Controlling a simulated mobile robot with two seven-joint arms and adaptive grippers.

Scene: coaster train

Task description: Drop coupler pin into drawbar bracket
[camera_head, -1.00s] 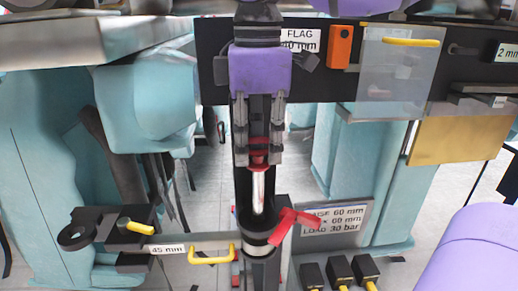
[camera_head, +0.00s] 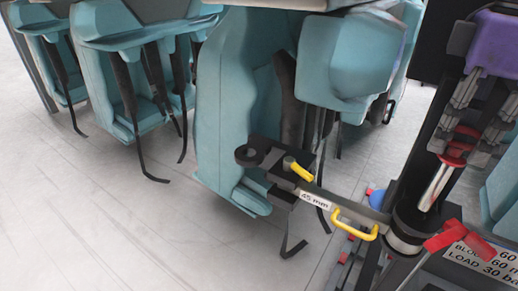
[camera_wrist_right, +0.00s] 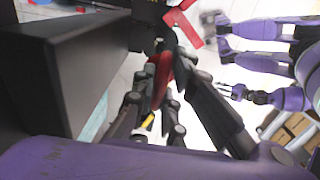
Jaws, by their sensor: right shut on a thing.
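My right gripper (camera_head: 468,150) is at the right edge of the head view, pointing down. Its fingers are shut on the red head of a silver rod, which I take to be the coupler pin (camera_head: 436,187). In the right wrist view, the red head (camera_wrist_right: 160,80) sits between the dark fingers. The pin stands in line with a black cylindrical holder (camera_head: 412,212), its lower end at or inside the top; how deep, I cannot tell. Which part is the drawbar bracket is unclear; this holder may belong to it. My left gripper is not in view.
A red lever (camera_head: 460,240) juts out beside the holder. A bar labelled 45 mm (camera_head: 316,201) with a yellow handle (camera_head: 354,222) runs left to a black ringed block (camera_head: 248,155). Teal seats (camera_head: 235,100) stand behind. The floor at left is clear.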

